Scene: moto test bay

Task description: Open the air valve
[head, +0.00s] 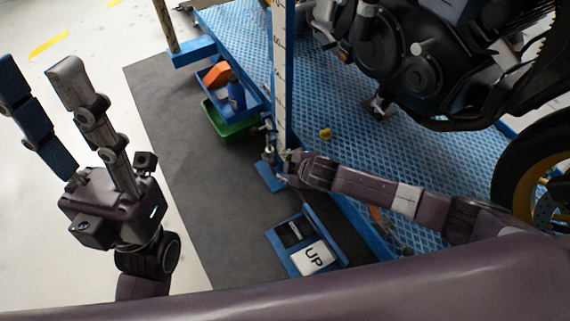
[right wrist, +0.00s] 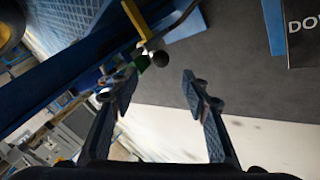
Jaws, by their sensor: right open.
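In the right wrist view, a yellow handle (right wrist: 137,20) and a lever with a black ball knob (right wrist: 160,59) sit by a blue beam, with a green part (right wrist: 142,63) beside them. I cannot tell for sure which of these belongs to the air valve. My right gripper (right wrist: 158,82) is open and empty, with the black knob just beyond the gap between its fingertips. In the head view my right gripper (head: 284,168) is small, beside the foot of the post, where fittings (head: 268,128) show. My left gripper (head: 36,64) is open and empty, pointing up at the left.
A blue lift platform (head: 430,150) carries a motorcycle (head: 400,60). A marked post (head: 279,80) rises beside it. A blue tray (head: 255,103) with a blue bottle (head: 236,94) and a green bin (head: 228,125) stand left of it. An UP pedal (head: 314,258) lies in front. Grey mat is clear at left.

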